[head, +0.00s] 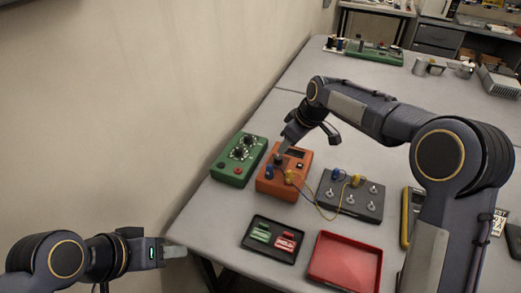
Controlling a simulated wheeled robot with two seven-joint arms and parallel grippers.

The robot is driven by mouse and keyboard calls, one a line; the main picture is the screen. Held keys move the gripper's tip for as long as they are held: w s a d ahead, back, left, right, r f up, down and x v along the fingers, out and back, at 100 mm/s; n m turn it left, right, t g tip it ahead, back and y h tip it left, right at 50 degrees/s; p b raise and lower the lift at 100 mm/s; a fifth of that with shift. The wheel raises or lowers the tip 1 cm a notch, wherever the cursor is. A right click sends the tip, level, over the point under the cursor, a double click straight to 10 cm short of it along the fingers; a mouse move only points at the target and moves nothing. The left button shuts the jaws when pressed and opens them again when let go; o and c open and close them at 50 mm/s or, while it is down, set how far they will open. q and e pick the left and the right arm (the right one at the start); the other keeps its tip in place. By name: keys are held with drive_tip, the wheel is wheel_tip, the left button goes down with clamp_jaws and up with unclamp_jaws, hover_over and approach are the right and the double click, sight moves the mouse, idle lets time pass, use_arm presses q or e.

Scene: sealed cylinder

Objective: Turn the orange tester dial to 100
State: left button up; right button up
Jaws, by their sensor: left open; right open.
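The orange tester (266,187) lies on the grey table, with a small dark display on its upper right. Blue and yellow plugs are in its lower part. My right gripper (282,150) reaches down over the tester's upper left, where a dark dial (280,161) shows just below its fingertips. I cannot tell whether the fingers touch the dial, and its setting is too small to read. The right gripper is open. My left gripper (176,252) is open and empty at the lower left, off the table's edge and well away from the tester.
A green box with knobs (235,164) stands left of the tester. A dark switch box (326,202) is to its right, joined by wires (312,196). A black tray (250,247) with green and red tags and a red tray (345,262) lie in front. A wall borders the left.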

sight(278, 157)
drive_tip(key=p+x, duration=0.1)
drive_tip(key=x, duration=0.6)
drive_tip(key=shift+w+a+f+p, duration=0.1)
drive_tip(key=shift+w+f+p, duration=0.05)
drive_tip(key=shift+f+p, duration=0.2)
drive_tip(key=shift+c, duration=0.4)
drive_tip(key=c, duration=0.9)
